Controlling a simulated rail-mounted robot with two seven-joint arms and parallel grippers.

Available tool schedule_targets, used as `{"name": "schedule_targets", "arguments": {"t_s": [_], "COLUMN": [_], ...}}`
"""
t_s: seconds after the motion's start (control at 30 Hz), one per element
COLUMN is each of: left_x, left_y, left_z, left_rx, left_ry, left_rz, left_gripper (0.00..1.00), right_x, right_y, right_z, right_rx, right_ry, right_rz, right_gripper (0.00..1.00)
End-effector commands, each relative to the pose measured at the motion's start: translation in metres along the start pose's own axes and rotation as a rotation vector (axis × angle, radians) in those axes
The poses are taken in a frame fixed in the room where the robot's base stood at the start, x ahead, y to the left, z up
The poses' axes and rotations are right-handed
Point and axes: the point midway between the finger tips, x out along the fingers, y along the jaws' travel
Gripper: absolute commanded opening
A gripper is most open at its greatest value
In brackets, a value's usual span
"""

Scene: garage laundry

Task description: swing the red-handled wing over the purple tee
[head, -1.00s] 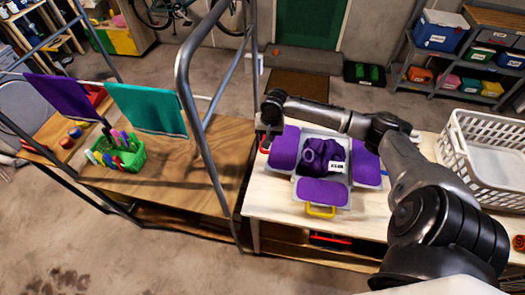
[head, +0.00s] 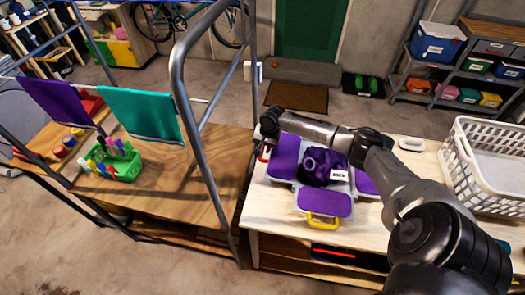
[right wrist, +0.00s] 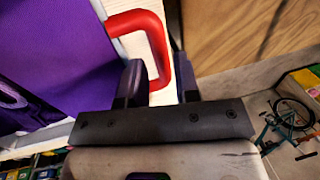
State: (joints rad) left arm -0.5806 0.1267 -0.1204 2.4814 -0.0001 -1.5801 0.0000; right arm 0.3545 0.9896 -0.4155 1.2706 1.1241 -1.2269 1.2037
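A folding board with purple-padded wings lies on the pale table. The purple tee (head: 318,165) is bunched in its middle, with a white label on it. The red-handled wing (head: 284,156) lies flat left of the tee; in the right wrist view its purple pad (right wrist: 60,60) fills the left side. Its red handle (head: 264,155) is partly hidden by my right arm in the head view. In the right wrist view the red handle (right wrist: 155,40) runs between the fingers of my right gripper (right wrist: 160,85), which stand apart on either side of it. My left gripper is out of view.
The front wing has a yellow handle (head: 323,222). A white laundry basket (head: 490,165) stands at the table's right. To the left, a metal rack frame (head: 180,90) rises beside a wooden table holding a green basket (head: 115,162); purple and teal cloths hang there.

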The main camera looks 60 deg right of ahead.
Motion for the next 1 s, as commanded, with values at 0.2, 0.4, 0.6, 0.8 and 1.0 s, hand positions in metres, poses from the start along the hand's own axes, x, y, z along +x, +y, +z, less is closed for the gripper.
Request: {"name": "schedule_targets", "arguments": {"t_s": [0.2,0.4,0.6,0.8,1.0], "left_x": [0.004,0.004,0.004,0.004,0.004], "left_y": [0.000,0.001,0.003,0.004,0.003], "left_z": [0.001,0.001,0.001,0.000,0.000], "left_rx": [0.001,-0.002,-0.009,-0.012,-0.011], "left_ry": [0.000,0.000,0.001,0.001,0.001], "left_rz": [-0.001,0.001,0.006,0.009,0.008], "left_gripper": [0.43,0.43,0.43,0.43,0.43], "right_x": [0.018,0.022,0.022,0.022,0.022], "right_y": [0.000,0.000,0.000,0.000,0.000], "right_z": [0.000,0.000,0.000,0.000,0.000], "right_rx": [0.000,-0.001,-0.001,-0.001,-0.001], "right_ry": [0.000,0.000,0.000,0.000,0.000], "right_rz": [0.001,0.000,0.000,0.000,0.001], "right_gripper": [0.29,0.29,0.29,0.11,0.00]}}
